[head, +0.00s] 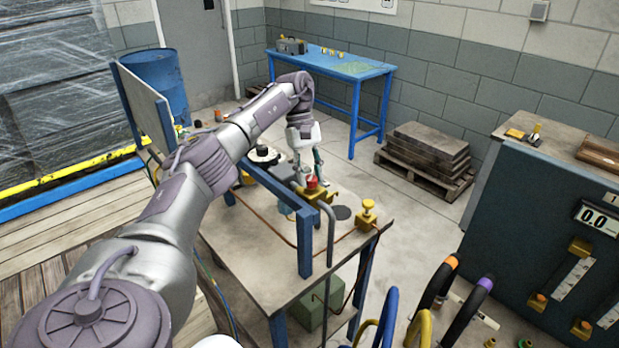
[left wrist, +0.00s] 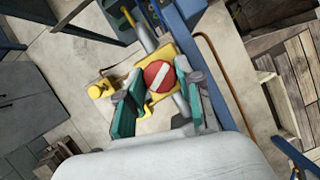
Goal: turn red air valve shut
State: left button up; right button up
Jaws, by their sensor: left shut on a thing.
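The red air valve (head: 311,183) is a small round red knob on a yellow body, standing on the bench by a blue post. In the left wrist view the red knob (left wrist: 153,69) faces me, with a pale bar running diagonally across it. My left gripper (head: 308,176) reaches down onto the valve from above. The lower part of the valve is partly hidden in the head view. My right gripper is not in view.
The workbench (head: 245,245) carries copper pipes, a grey pipe and another yellow fitting (head: 367,214) to the right. Its blue post (head: 305,240) stands close to the valve. Hose loops (head: 437,298) and a dark control cabinet (head: 535,235) are at right. Open floor lies behind the bench.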

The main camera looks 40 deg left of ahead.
aim_at(311, 177)
pick_arm(q)
jog(key=m, duration=0.2)
jog(key=shift+w+r+m+g+y, duration=0.1)
jog(key=shift+w+m+g+y, duration=0.05)
jog(key=shift+m+g+y, duration=0.2)
jog(key=shift+d+m+g+y, duration=0.1)
jog(key=shift+m+g+y, duration=0.4)
jog(key=shift+m, duration=1.05)
jog(key=o, duration=1.1)
jog(key=shift+o, duration=0.2)
notch_tip(311, 177, up, 10)
